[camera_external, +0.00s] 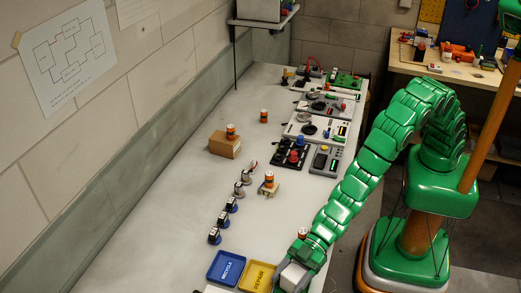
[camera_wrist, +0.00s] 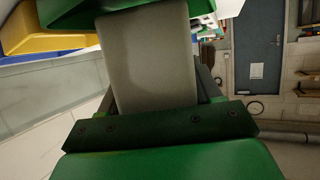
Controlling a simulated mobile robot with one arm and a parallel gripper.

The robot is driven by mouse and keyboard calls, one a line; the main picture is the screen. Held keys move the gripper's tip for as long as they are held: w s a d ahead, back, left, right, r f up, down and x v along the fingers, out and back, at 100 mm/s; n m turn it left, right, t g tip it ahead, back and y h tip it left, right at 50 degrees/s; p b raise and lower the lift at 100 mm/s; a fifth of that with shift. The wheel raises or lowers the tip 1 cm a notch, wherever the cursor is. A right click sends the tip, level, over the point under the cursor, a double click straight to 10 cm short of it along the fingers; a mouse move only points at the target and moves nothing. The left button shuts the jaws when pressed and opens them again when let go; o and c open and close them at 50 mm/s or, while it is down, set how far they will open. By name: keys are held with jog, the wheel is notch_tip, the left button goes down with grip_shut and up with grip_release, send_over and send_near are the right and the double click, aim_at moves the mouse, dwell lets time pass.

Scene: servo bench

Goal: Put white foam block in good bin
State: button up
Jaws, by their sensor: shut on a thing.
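The white foam block (camera_external: 294,277) is in my gripper (camera_external: 296,271) at the lower edge of the external view, close to the yellow bin. In the wrist view the block (camera_wrist: 148,62) looks pale grey and fills the middle between the jaws, and my gripper is shut on it. No bin with a readable "good" label shows. A green shape (camera_wrist: 70,12) lies at the top of the wrist view beyond the block; I cannot tell whether it is a bin.
A blue bin marked RECYCLE (camera_external: 225,268) and a yellow bin marked REPAIR (camera_external: 257,278) stand side by side on the bench (camera_external: 170,235). An orange and white cylinder (camera_external: 303,232) stands close to my arm. Several small servos and a cardboard box (camera_external: 224,146) stand farther back.

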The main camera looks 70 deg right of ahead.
jog(key=shift+f, duration=0.75)
jog(key=shift+f, duration=0.15)
jog(key=o, duration=1)
jog(key=shift+o, duration=0.2)
jog(key=v, duration=1.2)
jog(key=shift+r, duration=0.2)
jog(key=shift+w, duration=0.1)
